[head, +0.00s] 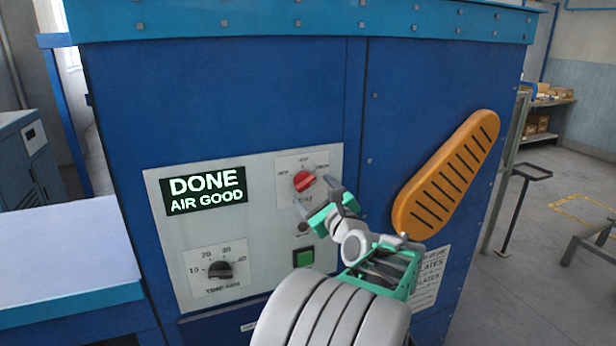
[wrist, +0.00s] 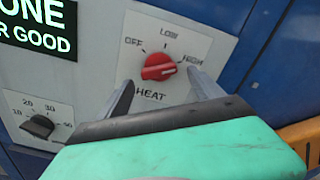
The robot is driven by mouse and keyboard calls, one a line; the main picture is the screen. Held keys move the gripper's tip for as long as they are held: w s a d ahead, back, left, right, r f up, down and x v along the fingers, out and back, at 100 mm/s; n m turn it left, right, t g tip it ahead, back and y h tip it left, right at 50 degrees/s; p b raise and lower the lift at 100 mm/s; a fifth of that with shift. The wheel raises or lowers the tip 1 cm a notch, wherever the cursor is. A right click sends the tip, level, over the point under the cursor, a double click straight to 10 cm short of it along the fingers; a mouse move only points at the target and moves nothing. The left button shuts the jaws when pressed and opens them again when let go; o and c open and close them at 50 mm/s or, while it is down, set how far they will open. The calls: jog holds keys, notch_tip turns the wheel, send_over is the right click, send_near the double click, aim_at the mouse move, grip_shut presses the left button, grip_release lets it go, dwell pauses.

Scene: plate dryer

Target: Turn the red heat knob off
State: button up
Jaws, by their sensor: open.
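The red heat knob (head: 304,181) sits on a white plate at the top right of the grey control panel. In the wrist view the knob (wrist: 158,66) has OFF at its left, LOW above and HIGH at its right. Its pale mark seems to point right, towards HIGH. My gripper (head: 318,194) is open just in front of and below the knob. In the wrist view its two grey fingers (wrist: 160,80) reach up on either side of the knob's lower part. I see no clear contact; the exact gap cannot be told.
A display (head: 206,191) reads DONE, AIR GOOD. A black time knob (head: 219,270) is at lower left and a green button (head: 303,257) lies below the heat knob, close to my gripper. A pale table (head: 60,250) stands at left.

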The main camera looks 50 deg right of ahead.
aim_at(309, 187)
jog(key=p+x, duration=0.1)
jog(key=x, duration=0.3)
jog(key=shift+w, duration=0.2)
jog(key=shift+c, duration=0.6)
jog(key=c, duration=1.3)
jog(key=shift+o, duration=0.2)
